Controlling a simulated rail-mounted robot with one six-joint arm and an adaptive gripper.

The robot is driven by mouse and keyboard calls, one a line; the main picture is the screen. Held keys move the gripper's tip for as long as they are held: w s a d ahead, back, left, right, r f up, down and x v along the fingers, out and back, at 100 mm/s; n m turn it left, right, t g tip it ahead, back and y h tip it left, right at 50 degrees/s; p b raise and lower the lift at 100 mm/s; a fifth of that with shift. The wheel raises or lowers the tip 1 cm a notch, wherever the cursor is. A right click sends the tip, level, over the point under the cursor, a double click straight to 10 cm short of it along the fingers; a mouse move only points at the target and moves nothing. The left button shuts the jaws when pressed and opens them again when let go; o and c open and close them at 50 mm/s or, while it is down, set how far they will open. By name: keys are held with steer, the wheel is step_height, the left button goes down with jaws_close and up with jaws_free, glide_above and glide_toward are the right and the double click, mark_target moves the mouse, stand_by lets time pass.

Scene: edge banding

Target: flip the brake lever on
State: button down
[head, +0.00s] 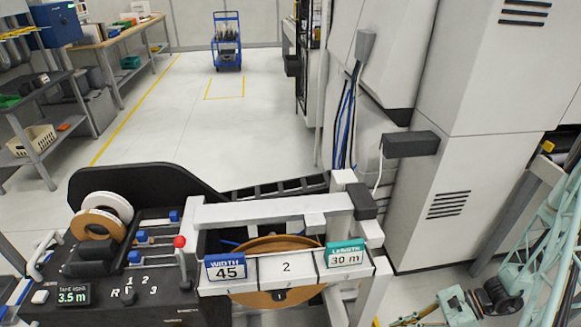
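A lever with a red ball knob (180,241) stands roughly upright at the right end of the black control console in the head view. It is the likeliest brake lever, but I see no label that confirms it. Its foot is a small dark block on the console. I cannot make out my gripper's fingers in this view. Pale teal lattice and joint parts (545,255) show at the lower right, seemingly clear of the console.
The machine has a brown reel (275,298) under a pale frame (265,208), with WIDTH 45 (226,268) and LENGTH 30 m (345,255) signs. A display (73,295) reads 3.5 m. Grey cabinets (440,175) stand on the right. The floor behind is open, with a blue cart (228,57) far off.

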steer(key=w+r+n+g+h, duration=0.1)
steer(key=w+r+n, duration=0.15)
steer(key=r, duration=0.75)
steer(key=w+r+n+h, duration=0.15)
steer(key=w+r, duration=0.25)
steer(key=r, duration=0.5)
steer(key=s+a+r+n+h, duration=0.15)
steer(key=a+r+n, duration=0.25)
steer(key=r, duration=1)
steer(key=a+r+n+h, duration=0.3)
steer(key=a+r, duration=0.2)
steer(key=r, duration=0.8)
steer(key=s+a+r+n+t+h, duration=0.1)
steer(key=s+a+r+n, duration=0.15)
steer(key=s+r, duration=0.45)
steer(key=s+a+r+n+t+h, duration=0.15)
steer(key=s+a+r, duration=0.25)
steer(key=r, duration=0.5)
steer(key=s+r+n+t+h, duration=0.1)
steer(key=s+r+n, duration=0.1)
steer(key=s, duration=0.4)
steer(key=s+a+r+n+t, duration=0.1)
steer(key=s+r+n+t, duration=0.1)
steer(key=s+r, duration=0.3)
steer(key=shift+s+a+h, duration=0.3)
steer(key=shift+s+h, duration=0.05)
steer(key=shift+s, duration=0.6)
steer(key=shift+s, duration=0.15)
steer(key=shift+f, duration=0.1)
